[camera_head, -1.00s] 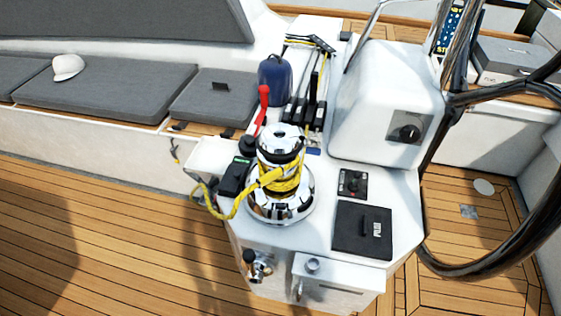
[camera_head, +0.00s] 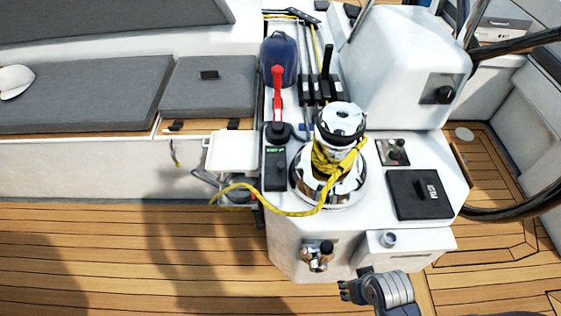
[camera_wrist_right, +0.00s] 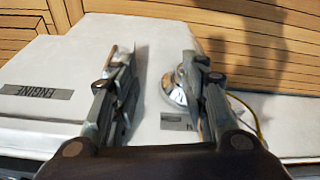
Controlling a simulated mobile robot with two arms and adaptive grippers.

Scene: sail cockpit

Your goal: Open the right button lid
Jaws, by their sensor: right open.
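A silver round cap (camera_head: 388,240) sits on the white box (camera_head: 425,241) at the console's front right. A chrome fitting (camera_head: 318,255) is on the front face to its left. I cannot tell which part is the right button lid. My right gripper (camera_head: 352,289) is low in front of the console, below the white box. In the right wrist view, my right gripper (camera_wrist_right: 157,70) is open and empty over a white surface. A silver round part (camera_wrist_right: 176,90) lies by its right finger, partly hidden. An ENGINE label (camera_wrist_right: 37,91) shows at left. My left gripper is out of view.
The chrome winch (camera_head: 328,180) with yellow rope stands on the console. A black panel (camera_head: 425,186), a small knob panel (camera_head: 393,152) and a red lever (camera_head: 277,90) are nearby. The steering wheel (camera_head: 510,210) is at right. The wooden deck at front left is clear.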

